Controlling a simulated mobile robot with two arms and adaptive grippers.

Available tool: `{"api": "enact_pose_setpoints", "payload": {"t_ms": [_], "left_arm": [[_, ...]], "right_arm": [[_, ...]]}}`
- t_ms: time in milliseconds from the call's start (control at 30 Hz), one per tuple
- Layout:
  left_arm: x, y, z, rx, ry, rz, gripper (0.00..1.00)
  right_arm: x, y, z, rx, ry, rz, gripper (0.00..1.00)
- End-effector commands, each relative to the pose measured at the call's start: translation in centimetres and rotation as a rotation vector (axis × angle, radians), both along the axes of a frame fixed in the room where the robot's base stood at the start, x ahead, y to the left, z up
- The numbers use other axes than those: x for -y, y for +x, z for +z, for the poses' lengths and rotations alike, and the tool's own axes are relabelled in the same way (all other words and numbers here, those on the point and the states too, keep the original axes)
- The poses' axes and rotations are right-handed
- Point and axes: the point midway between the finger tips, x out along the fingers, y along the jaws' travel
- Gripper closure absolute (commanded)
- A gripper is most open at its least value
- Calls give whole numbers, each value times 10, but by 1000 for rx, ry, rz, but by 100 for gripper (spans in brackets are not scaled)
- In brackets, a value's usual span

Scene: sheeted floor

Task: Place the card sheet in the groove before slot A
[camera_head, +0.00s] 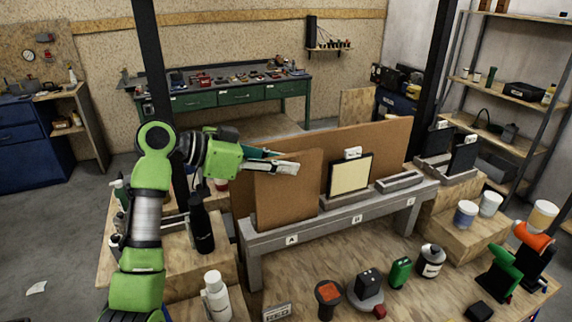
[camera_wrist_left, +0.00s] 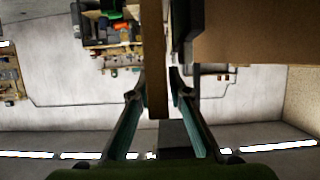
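The brown card sheet (camera_head: 285,200) stands upright over the left part of the grey slotted rail (camera_head: 330,226), above label A (camera_head: 291,240). Its lower edge meets the rail top; whether it sits in the groove is not clear. My left gripper (camera_head: 287,161) is at the sheet's upper edge. In the left wrist view the sheet (camera_wrist_left: 156,60) shows edge-on between the two fingers (camera_wrist_left: 158,90), which close in on both its faces. My right gripper is not in view.
A black-framed cream panel (camera_head: 350,174) stands at B; a grey block (camera_head: 399,181) lies near C. A large brown board (camera_head: 385,140) stands behind. A black bottle (camera_head: 201,226) stands left of the rail. Several small items, including a white bottle (camera_head: 216,298), stand in front.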

Motion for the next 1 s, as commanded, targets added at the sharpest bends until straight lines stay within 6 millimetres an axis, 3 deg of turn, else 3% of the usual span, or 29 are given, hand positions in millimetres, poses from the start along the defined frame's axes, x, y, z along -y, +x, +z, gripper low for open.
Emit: {"api": "enact_pose_setpoints", "payload": {"t_ms": [500,700,1000], "left_arm": [[-84,-34,35,4,2,2,83],[-95,-40,42,2,1,0,83],[-95,-40,42,0,-1,0,83]], "right_arm": [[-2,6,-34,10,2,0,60],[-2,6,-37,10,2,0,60],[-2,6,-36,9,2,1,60]]}}
